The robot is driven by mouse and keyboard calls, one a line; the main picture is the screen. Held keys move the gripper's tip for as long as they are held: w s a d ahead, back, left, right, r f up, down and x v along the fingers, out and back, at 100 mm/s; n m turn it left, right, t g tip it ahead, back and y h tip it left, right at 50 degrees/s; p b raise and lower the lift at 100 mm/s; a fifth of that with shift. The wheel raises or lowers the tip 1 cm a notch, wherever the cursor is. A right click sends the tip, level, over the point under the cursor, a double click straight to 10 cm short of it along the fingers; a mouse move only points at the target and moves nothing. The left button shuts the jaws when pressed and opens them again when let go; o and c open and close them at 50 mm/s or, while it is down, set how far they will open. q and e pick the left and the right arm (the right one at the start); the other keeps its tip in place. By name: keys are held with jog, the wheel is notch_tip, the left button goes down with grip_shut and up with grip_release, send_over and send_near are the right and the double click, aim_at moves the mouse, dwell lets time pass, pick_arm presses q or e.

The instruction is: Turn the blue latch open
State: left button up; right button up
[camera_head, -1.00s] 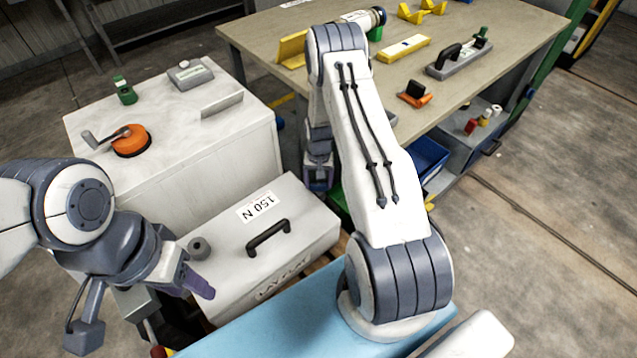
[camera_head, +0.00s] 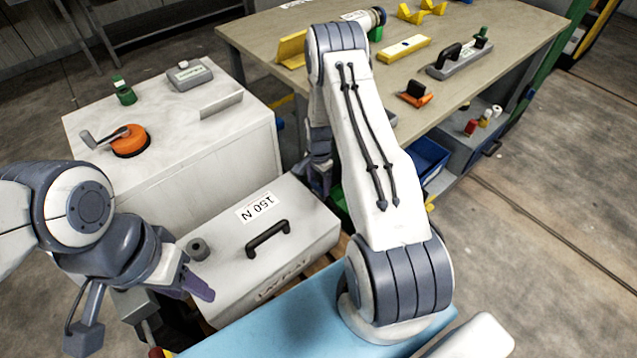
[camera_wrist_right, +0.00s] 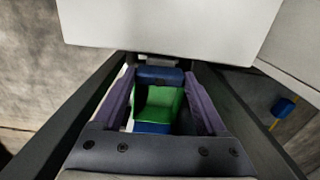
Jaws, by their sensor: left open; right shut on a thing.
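In the right wrist view, a blue latch (camera_wrist_right: 158,76) sits below the edge of a pale case, between the purple fingertips of my right gripper (camera_wrist_right: 158,80). The gripper is shut on it. In the head view, my right arm hides the latch and most of the gripper, beside the far right side of the white case (camera_head: 318,228) labelled 150 N. The case has a black handle (camera_head: 268,240), and its lid is down. My left gripper (camera_head: 198,284) is open and empty in front of the case's left side.
A white cabinet (camera_head: 190,165) with an orange knob (camera_head: 131,142) stands behind the case. A workbench (camera_head: 490,40) with tools is at the back right. A green bin (camera_wrist_right: 165,102) shows beneath the latch. A light blue surface (camera_head: 290,330) lies in front of the case.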

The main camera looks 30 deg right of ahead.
aim_at(318, 184)
jog(key=shift+m, duration=0.4)
jog(key=o, duration=1.3)
notch_tip(318, 184, up, 10)
jog(key=shift+r, duration=0.25)
